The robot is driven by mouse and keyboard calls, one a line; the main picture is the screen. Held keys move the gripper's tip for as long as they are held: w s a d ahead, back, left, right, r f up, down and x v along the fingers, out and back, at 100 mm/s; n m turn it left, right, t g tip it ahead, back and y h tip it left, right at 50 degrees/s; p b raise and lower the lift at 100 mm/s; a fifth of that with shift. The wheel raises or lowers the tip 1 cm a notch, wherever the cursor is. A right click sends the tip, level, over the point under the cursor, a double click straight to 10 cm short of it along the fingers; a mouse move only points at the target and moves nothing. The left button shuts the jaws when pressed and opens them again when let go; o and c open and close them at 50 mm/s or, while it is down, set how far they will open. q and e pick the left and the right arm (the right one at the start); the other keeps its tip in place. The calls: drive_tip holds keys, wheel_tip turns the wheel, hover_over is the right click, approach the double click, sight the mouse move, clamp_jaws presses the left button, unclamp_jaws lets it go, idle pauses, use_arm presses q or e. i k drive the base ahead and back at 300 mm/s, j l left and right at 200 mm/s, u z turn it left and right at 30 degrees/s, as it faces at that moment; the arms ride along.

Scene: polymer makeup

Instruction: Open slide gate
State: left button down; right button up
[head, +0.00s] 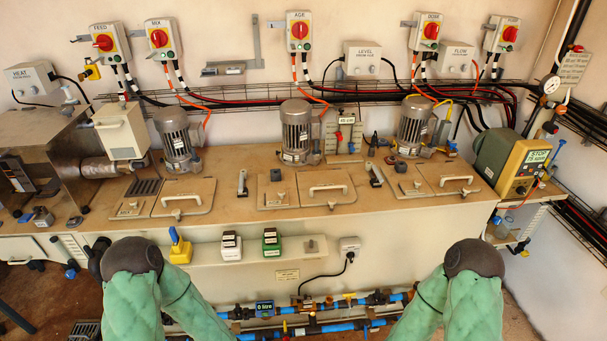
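I cannot tell for sure which part is the slide gate. A long tan machine bench (235,205) spans the view, with several lidded hatches on its top. One hatch with a pale handle is at the left (183,198), one in the middle (326,188) and one at the right (450,179); all look shut. A yellow part with a blue handle (180,246) is on the bench's front at the left. Both my green-sleeved arms come in from the bottom edge, in front of the bench. Neither gripper shows.
Several grey motors (297,132) stand along the bench's back. Red switches (299,31) and cables line the wall. Blue pipes (335,327) run low between my arms. A green-and-tan pump (511,163) stands at the right end. A steel cabinet (40,135) is at the left.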

sight(56, 183)
drive_tip(key=u, duration=1.7)
